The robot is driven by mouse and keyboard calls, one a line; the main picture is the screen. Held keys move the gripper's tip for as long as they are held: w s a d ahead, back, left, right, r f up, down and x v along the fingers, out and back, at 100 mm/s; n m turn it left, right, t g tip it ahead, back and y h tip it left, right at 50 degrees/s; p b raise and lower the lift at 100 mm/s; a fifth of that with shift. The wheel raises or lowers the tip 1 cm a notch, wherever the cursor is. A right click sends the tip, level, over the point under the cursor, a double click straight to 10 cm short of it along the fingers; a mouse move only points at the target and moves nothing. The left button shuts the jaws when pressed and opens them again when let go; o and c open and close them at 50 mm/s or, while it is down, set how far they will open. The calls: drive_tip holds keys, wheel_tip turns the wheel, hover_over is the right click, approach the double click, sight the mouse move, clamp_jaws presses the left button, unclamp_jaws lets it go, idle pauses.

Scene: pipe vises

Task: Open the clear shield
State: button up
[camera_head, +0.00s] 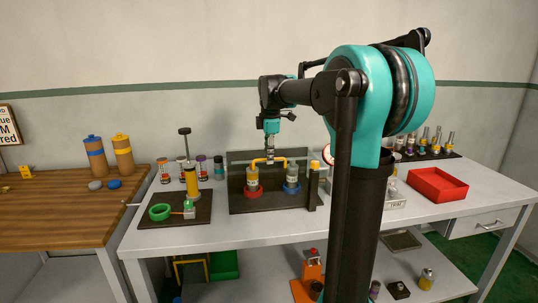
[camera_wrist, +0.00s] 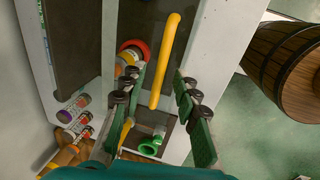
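The clear shield (camera_head: 236,158) appears as a see-through panel above a dark base on the grey bench. A yellow bar handle (camera_head: 268,160) shows at its front, with vises holding pipe pieces behind or beside it. My gripper (camera_head: 275,143) points down just above the yellow handle. In the wrist view my gripper (camera_wrist: 159,72) has its fingers spread, and the yellow handle (camera_wrist: 166,58) runs between them in the picture. No finger visibly touches it; the depth gap is hard to judge. The shield's clear pane is hard to make out in the wrist view.
A dark plate (camera_head: 152,214) with a green ring and yellow post stands left of the shield. Several small jars (camera_head: 202,166) stand behind it. A red tray (camera_head: 438,185) is at the right. A wooden barrel (camera_wrist: 291,62) shows in the wrist view. My arm hides part of the bench.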

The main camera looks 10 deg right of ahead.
clamp_jaws()
idle(0.6)
